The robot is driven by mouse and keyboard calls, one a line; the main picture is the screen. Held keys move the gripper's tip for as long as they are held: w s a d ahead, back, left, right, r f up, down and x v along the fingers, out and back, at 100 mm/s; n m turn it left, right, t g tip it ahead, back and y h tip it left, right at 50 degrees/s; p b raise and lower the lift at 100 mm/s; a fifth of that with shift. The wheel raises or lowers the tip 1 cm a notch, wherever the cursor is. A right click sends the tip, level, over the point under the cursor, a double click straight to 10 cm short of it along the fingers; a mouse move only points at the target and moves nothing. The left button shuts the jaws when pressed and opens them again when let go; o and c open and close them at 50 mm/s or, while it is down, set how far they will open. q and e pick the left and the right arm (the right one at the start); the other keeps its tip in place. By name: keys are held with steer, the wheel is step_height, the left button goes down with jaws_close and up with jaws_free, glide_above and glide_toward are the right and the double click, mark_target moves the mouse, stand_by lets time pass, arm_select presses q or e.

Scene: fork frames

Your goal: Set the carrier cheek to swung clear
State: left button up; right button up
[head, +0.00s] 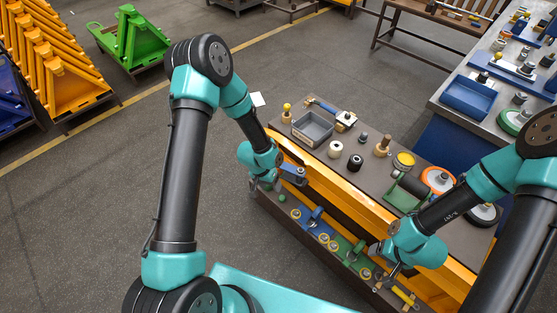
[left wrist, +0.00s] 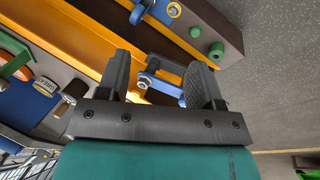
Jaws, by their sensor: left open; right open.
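A blue arm-like piece (head: 293,173) with a pale round pin juts from the left end of the orange beam; I take it for the carrier cheek, but cannot be sure. My left gripper (head: 268,180) is at this piece. In the left wrist view the open fingers (left wrist: 157,75) stand on either side of the blue piece (left wrist: 165,84), and I cannot tell whether either finger touches it. My right gripper (head: 388,277) is open, low at the front right of the bench, near a yellow piece (head: 402,293).
The orange beam (head: 335,187) runs along the bench front, with a dark ledge below holding blue and green brackets and yellow rings. On the bench top (head: 350,180) are a grey bin (head: 312,128), rollers and wheels. Open floor lies left of the bench.

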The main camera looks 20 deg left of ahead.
arm_select(q)
steer(key=w+a+r+m+y, duration=0.1)
steer(key=w+a+r+y, duration=0.1)
steer(key=w, duration=0.8)
steer(key=w+a+r+m+y, duration=0.1)
steer(key=w+r, duration=0.4)
steer(key=w, duration=0.5)
steer(key=shift+w+a+m+y, duration=0.2)
steer(key=shift+a+m+y, duration=0.2)
steer(key=shift+m, duration=0.4)
steer(key=shift+f, duration=0.15)
glide_toward(289, 166)
steer(key=a+f, duration=0.3)
steer(key=f, duration=0.1)
steer(key=a+f, duration=0.2)
steer(key=f, duration=0.1)
steer(key=shift+w+a, duration=0.2)
steer(key=shift+a, duration=0.1)
jaws_close()
